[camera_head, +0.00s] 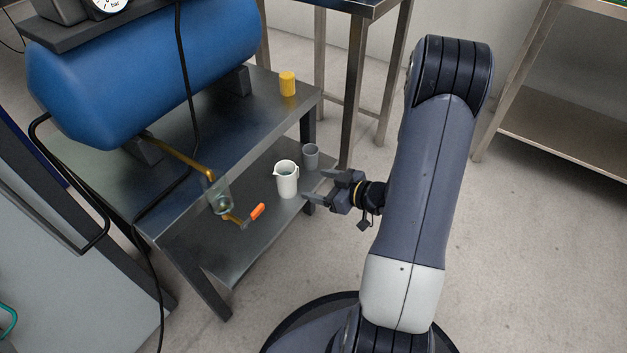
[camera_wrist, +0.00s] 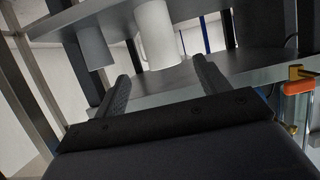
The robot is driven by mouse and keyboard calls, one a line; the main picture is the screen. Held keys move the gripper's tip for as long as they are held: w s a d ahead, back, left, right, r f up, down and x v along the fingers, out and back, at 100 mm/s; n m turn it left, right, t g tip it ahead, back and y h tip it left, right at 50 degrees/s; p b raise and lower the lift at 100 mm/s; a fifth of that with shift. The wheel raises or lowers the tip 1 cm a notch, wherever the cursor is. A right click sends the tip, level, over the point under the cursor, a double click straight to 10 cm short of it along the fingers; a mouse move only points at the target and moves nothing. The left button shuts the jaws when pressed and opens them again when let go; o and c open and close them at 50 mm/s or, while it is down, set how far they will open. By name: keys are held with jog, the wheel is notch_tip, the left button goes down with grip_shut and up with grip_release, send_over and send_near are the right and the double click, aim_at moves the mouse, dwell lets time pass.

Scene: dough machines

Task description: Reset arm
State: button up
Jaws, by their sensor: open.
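My gripper (camera_head: 318,187) is open and empty in the head view, to the right of the lower shelf of the metal stand. In the wrist view its two fingers (camera_wrist: 160,88) are spread apart with nothing between them. A white jug (camera_head: 287,181) stands on the lower shelf just beyond the fingertips; it also shows in the wrist view (camera_wrist: 157,35). A grey cup (camera_head: 311,157) stands behind it and shows in the wrist view (camera_wrist: 93,45). I cannot tell from these frames whether the fingers touch anything, but a gap to the jug appears.
A blue tank (camera_head: 150,70) lies on the stand's upper shelf, with a yellow cup (camera_head: 288,84) at its right end. Another bench (camera_head: 565,135) stands right. The floor between is clear.

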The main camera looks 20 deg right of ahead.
aim_at(279, 169)
dwell(0.3)
jog(key=b+x, duration=0.2)
jog(key=x, duration=0.4)
jog(key=b+x, duration=0.2)
jog(key=x, duration=0.4)
jog(key=shift+a+f, duration=0.1)
jog(key=shift+f, duration=0.2)
notch_tip(279, 169, up, 2)
jog(key=shift+r+p, duration=0.1)
jog(key=shift+p, duration=0.5)
jog(key=shift+r, duration=0.65)
